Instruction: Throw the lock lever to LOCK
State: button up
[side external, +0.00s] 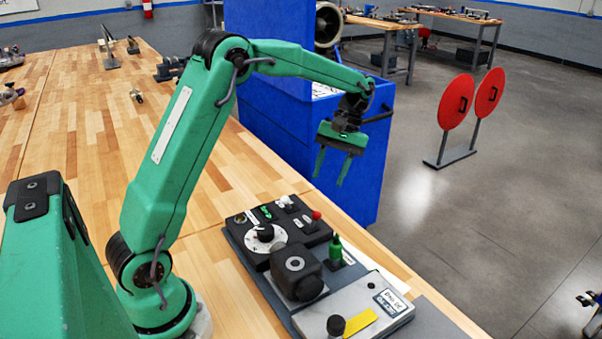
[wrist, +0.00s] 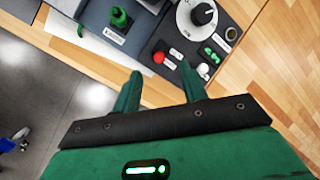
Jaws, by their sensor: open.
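The control panel (side external: 262,260) lies on the wooden bench. A red-knobbed lever (side external: 316,215) and a white-knobbed lever (side external: 286,201) stand at its far end. A green handle (side external: 335,248) rises on the right side. The labels are too small to read, so I cannot tell which one is the lock lever. My gripper (side external: 331,178) is open and empty, above the panel's far end and apart from it. In the wrist view, the red knob (wrist: 158,57) shows between my open fingers (wrist: 160,72), with the white knob (wrist: 203,70) to the right and the green handle (wrist: 118,18) up left.
The panel also bears a white dial with a black knob (side external: 265,234), a black block (side external: 297,270) and a black knob (side external: 336,325) near the front. A blue cabinet (side external: 275,125) stands behind my gripper. The bench (side external: 75,130) to the left is mostly clear.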

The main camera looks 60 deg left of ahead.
aim_at(318, 212)
jog(key=shift+w+a+f+n+g, duration=0.15)
jog(key=shift+w+a+f+n, duration=0.1)
jog(key=shift+f, duration=0.25)
jog(key=shift+w+a+f+n+g, duration=0.1)
jog(key=shift+w+f+n+g, duration=0.15)
jog(key=shift+f, duration=0.3)
jog(key=shift+w+a+f+n+g, duration=0.1)
jog(key=shift+w+a+f, duration=0.15)
jog(key=shift+f, duration=0.25)
jog(key=shift+f, duration=0.1)
jog(key=shift+x, duration=3.8)
jog(key=shift+d, duration=0.2)
grip_shut()
